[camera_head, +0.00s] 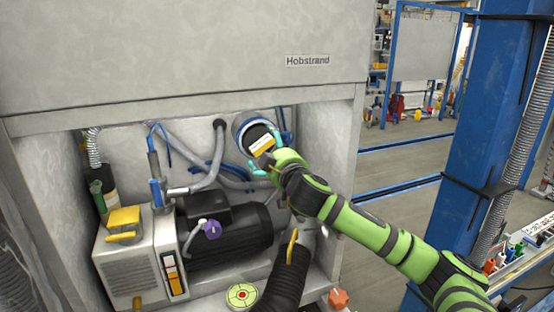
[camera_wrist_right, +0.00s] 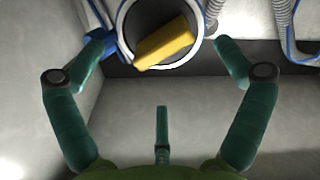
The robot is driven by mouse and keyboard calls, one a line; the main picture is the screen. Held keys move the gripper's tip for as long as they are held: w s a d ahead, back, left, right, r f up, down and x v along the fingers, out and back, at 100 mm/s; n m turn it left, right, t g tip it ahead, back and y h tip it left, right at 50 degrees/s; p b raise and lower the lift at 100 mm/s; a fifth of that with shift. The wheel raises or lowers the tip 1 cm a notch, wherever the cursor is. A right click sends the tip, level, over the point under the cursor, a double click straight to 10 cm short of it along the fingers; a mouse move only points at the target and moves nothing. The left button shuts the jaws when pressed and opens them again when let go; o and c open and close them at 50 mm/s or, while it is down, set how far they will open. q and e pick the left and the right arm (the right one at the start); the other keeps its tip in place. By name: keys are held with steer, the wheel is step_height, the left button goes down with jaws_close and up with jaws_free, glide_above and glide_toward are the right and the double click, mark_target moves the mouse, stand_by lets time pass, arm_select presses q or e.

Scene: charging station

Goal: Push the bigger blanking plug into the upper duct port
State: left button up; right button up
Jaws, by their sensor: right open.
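The upper duct port (camera_head: 238,128) is a round opening with a pale and blue rim in the cabinet's back wall. A dark round plug with a yellow grip (camera_head: 262,143) sits at its mouth; how deep it sits I cannot tell. In the right wrist view the yellow grip (camera_wrist_right: 165,44) lies tilted across the dark face, inside the pale port rim (camera_wrist_right: 122,45). My right gripper (camera_head: 270,152) is open in front of the plug. Its teal fingers (camera_wrist_right: 166,62) are spread to either side of the grip, apart from it. My left gripper is not in view.
A black motor (camera_head: 232,240) and a pale box with a yellow top (camera_head: 125,222) fill the lower cabinet. A black hose (camera_head: 288,280) stands at the front, below my right arm. Grey hoses (camera_head: 205,180) run left of the port. A blue post (camera_head: 490,120) stands at right.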

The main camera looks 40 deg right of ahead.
steer(key=v, duration=0.5)
steer(key=shift+s, duration=0.15)
steer(key=shift+r, duration=0.1)
steer(key=c, duration=1)
steer(key=r+n+p, duration=0.1)
steer(key=p, duration=0.2)
steer(key=shift+w+n, duration=0.35)
steer(key=shift+n, duration=0.05)
jaws_close()
steer(key=shift+w+d+f+n+p, duration=0.25)
steer(key=shift+w+n+p, duration=0.55)
steer(key=shift+n+p, duration=1.3)
steer(key=shift+w+d+f+n+p, duration=0.25)
steer(key=shift+w+n+p, duration=0.6)
steer(key=shift+n+p, duration=1.15)
steer(key=shift+w+d+f+n+p, duration=0.15)
steer(key=shift+w+f+n+p, duration=0.45)
steer(key=shift+n+p, duration=1.5)
